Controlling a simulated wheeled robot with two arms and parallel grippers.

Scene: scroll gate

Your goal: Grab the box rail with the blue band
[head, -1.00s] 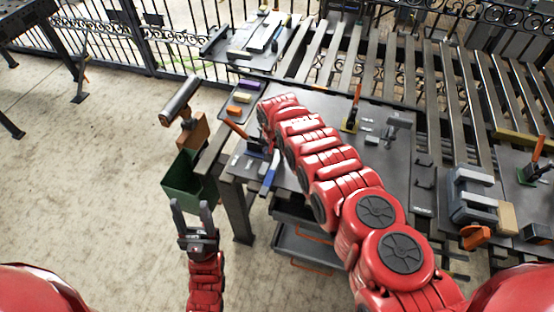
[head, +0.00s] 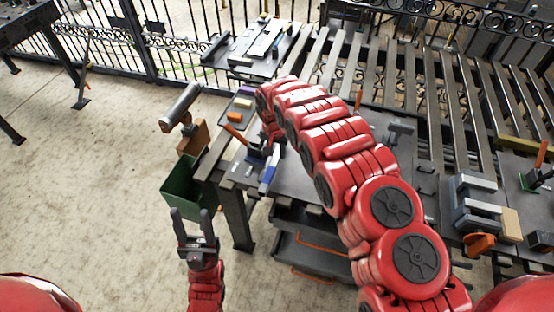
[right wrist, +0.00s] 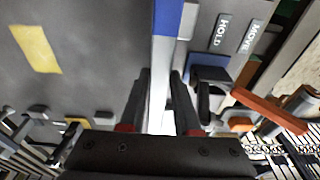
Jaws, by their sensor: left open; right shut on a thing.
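The box rail (right wrist: 160,60) is a slim, pale metallic bar with a blue band (right wrist: 167,17) in the right wrist view. In the head view its blue part (head: 269,172) shows near the left edge of the table. My right gripper (right wrist: 160,76) is shut on the rail, with one finger on each side of it. In the head view my right arm hides most of that grip. My left gripper (head: 191,216) is open and empty, off the table at the lower left.
A clamp with an orange handle (right wrist: 262,105) stands close beside the rail, near HOLD and MOVE labels (right wrist: 222,32). A green bin (head: 183,184) stands left of the table. A yellow piece (right wrist: 36,49) lies on the grey tabletop.

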